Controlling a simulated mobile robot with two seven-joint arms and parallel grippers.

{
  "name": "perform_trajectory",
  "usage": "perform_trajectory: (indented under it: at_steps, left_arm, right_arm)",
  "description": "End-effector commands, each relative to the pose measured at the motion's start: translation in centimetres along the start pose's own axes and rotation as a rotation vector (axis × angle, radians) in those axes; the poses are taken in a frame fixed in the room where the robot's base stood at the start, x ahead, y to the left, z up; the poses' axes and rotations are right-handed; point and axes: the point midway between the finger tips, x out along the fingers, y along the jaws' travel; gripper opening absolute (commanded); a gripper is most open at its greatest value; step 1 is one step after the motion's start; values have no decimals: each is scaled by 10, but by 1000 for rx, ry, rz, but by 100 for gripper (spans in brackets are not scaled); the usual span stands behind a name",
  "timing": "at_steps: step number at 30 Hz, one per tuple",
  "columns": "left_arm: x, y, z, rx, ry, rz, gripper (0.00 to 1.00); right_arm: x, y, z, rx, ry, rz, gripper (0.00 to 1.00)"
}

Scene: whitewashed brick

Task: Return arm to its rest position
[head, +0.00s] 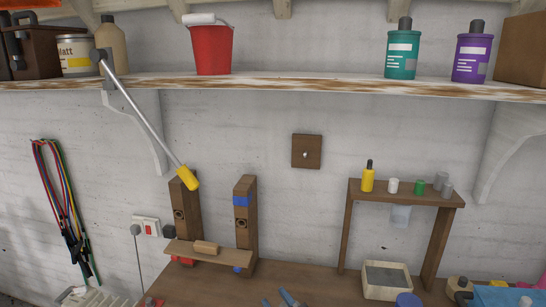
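Neither of my grippers can be made out in the head view, and no part of my arms is clearly visible. I cannot tell from this view how either arm is posed or whether a gripper holds anything. The wooden workbench (240,288) runs along the bottom edge of the picture, and its near part is cut off.
A worn white shelf (300,82) spans the wall, bearing a red bucket (212,50), a teal can (401,55) and a purple can (472,58). A small wooden rack (410,190) stands on the bench at right.

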Motion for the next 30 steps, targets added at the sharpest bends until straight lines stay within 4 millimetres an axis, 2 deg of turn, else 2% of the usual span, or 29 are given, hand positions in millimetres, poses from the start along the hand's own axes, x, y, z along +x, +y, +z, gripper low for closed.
perform_trajectory:
  at_steps: [1,5,6,8,9,12,15,18,21,30]
  left_arm:
    - [-1,0,1,0,-2,0,0]
    - [-3,1,4,0,-8,1,0]
    - [-3,1,5,-1,-10,1,0]
    - [-4,1,7,-1,-12,2,0]
    - [-4,2,8,-2,-14,2,0]
    - [-5,2,8,-2,-16,2,0]
    - [-5,2,8,-2,-15,2,0]
    - [-5,2,8,-2,-15,2,0]
    - [-4,1,7,-1,-13,2,0]
    - [0,0,-1,1,2,0,0]
  right_arm:
    - [-34,0,20,37,-85,37,37]
    - [-117,-1,63,122,-306,120,37]
    - [-145,-2,73,146,-376,142,37]
    - [-187,-5,87,181,-479,170,37]
    - [-216,-7,94,202,-547,186,37]
    - [-281,-14,104,251,-701,215,37]
    - [-333,-21,107,288,-824,231,37]
    - [-368,-26,106,311,-905,238,37]
    - [-385,-28,104,323,-945,240,37]
    - [-389,-28,104,326,-956,240,37]
